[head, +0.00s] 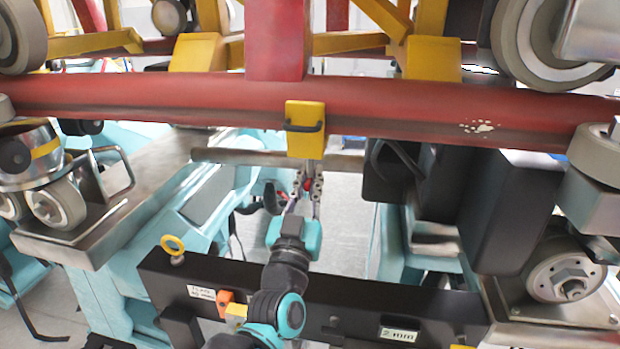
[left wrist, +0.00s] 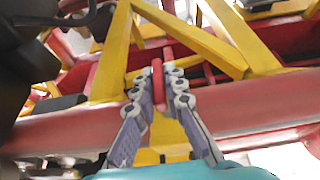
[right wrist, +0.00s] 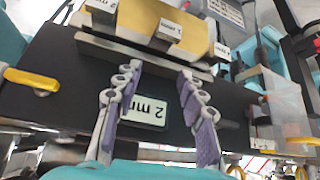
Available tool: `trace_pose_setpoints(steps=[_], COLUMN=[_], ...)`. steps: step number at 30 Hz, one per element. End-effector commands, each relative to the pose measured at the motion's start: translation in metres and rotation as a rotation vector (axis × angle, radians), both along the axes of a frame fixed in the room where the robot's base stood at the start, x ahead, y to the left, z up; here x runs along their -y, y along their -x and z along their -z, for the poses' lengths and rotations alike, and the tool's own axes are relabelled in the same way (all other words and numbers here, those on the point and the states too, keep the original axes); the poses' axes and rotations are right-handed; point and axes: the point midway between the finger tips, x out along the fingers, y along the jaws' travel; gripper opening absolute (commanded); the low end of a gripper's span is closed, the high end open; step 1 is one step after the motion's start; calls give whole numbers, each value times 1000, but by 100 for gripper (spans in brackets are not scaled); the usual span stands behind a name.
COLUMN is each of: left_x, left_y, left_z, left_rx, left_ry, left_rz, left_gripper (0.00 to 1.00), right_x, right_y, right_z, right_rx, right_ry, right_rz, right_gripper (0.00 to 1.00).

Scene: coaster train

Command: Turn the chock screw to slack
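A yellow block (head: 305,138) with a black handle sits on the red tube (head: 400,100). A metal stem comes down below it, and a small red bar (head: 308,184), which looks like the chock screw's handle, is at its lower end. My left gripper (head: 308,182) reaches up from below with its fingers on both sides of the red bar. In the left wrist view the red bar (left wrist: 157,80) stands upright between the close fingertips, seemingly gripped. My right gripper (right wrist: 160,80) is open and empty in the right wrist view, before a black beam; it is not seen in the head view.
The black beam (head: 410,309) carries a "2 mm" label (head: 398,335). In the right wrist view, yellow blocks with labels (right wrist: 145,25) lie on it. A grey bar (head: 235,156) runs behind the stem. Wheels (head: 55,203) and a black box (head: 490,205) flank the space.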

Motion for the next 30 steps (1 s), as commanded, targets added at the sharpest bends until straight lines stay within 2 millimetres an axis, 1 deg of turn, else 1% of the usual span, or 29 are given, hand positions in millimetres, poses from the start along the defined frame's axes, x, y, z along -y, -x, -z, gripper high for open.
trace_pose_setpoints(steps=[1, 2, 11, 14, 17, 24, 27, 30], left_x=[0, 0, 0, -1, -3, -14, -18, -20], left_y=[0, 0, 0, 6, 19, 68, 84, 97], left_z=[-2, -2, -1, 1, 7, 28, 35, 40], left_rx=[3, 3, 1, 1, 1, 2, 1, 2], left_ry=[1, 1, 1, 1, 0, 1, 1, 0], left_rz=[-1, -1, -1, 0, 1, 3, 1, 1], left_gripper=[24, 31, 31, 31, 31, 31, 31, 31], right_x=[0, 0, 0, 0, 0, 0, 0, 0], right_y=[0, 0, 0, 0, 0, 0, 0, 0], right_z=[0, 0, 0, 0, 0, 0, 0, 0], right_rx=[0, 0, 0, 0, 0, 0, 0, 0], right_ry=[0, 0, 0, 0, 0, 0, 0, 0], right_rz=[0, 0, 0, 0, 0, 0, 0, 0], right_gripper=[40, 40, 40, 40, 40, 40, 40, 40])
